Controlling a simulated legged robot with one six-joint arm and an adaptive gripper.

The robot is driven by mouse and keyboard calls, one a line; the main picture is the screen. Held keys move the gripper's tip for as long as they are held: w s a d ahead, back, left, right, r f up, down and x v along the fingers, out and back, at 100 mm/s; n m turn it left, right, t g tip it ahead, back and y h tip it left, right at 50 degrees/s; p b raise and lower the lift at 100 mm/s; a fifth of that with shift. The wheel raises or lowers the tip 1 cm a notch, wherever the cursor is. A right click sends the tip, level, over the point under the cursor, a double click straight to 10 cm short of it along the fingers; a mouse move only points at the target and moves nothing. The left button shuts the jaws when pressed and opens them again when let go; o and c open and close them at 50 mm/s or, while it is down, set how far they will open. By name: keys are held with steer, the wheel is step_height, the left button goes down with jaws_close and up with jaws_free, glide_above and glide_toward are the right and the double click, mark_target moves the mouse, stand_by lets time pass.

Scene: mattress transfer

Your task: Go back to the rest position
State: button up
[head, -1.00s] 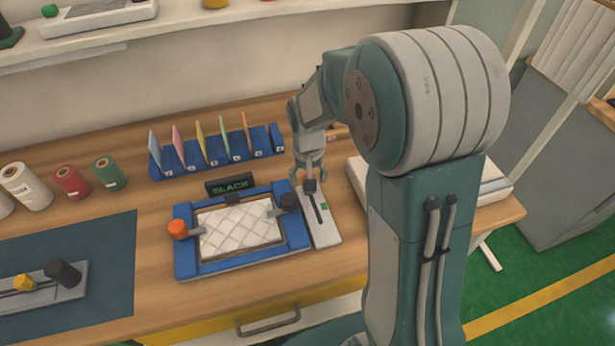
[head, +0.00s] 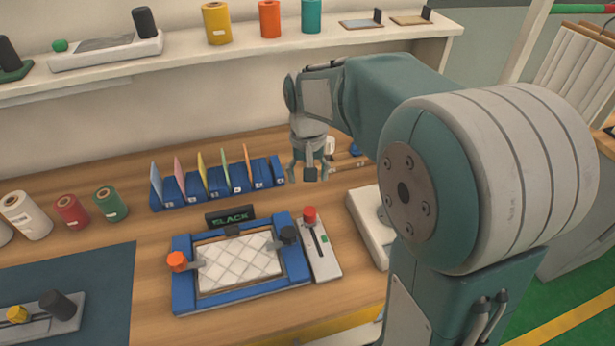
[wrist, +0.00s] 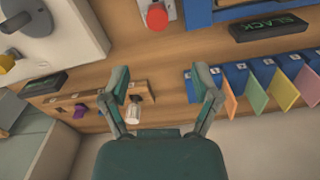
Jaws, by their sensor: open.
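My gripper (head: 309,172) is open and empty, held up above the back of the workbench, to the right of the blue rack of coloured cards. In the wrist view my gripper (wrist: 163,92) shows its two fingers spread apart with nothing between them. Below it is the blue frame (head: 183,296) with a white quilted pad (head: 240,262) lying in it. An orange knob (head: 177,261) and a dark knob (head: 288,235) sit at the frame's sides. A slider panel with a red knob (head: 309,214) stands at the frame's right; the red knob (wrist: 157,17) also shows in the wrist view.
A blue card rack (head: 222,195) stands at the back of the bench. A display reading SLACK (head: 229,219) stands behind the frame. Thread spools (head: 110,203) stand at left. A shelf (head: 260,52) with spools is above. A white device (head: 366,222) lies to the right.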

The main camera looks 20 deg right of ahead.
steer(key=s+r+n+t, duration=0.1)
steer(key=s+r+t, duration=0.1)
steer(key=s, duration=0.7)
steer(key=s+r+n+t, duration=0.1)
steer(key=s+r+t, duration=0.2)
steer(key=s, duration=0.7)
steer(key=shift+s+r+t, duration=0.15)
steer(key=shift+r+t, duration=0.15)
steer(key=shift+r, duration=0.45)
steer(key=shift+o, duration=0.2)
steer(key=shift+d, duration=0.1)
stand_by(2.0)
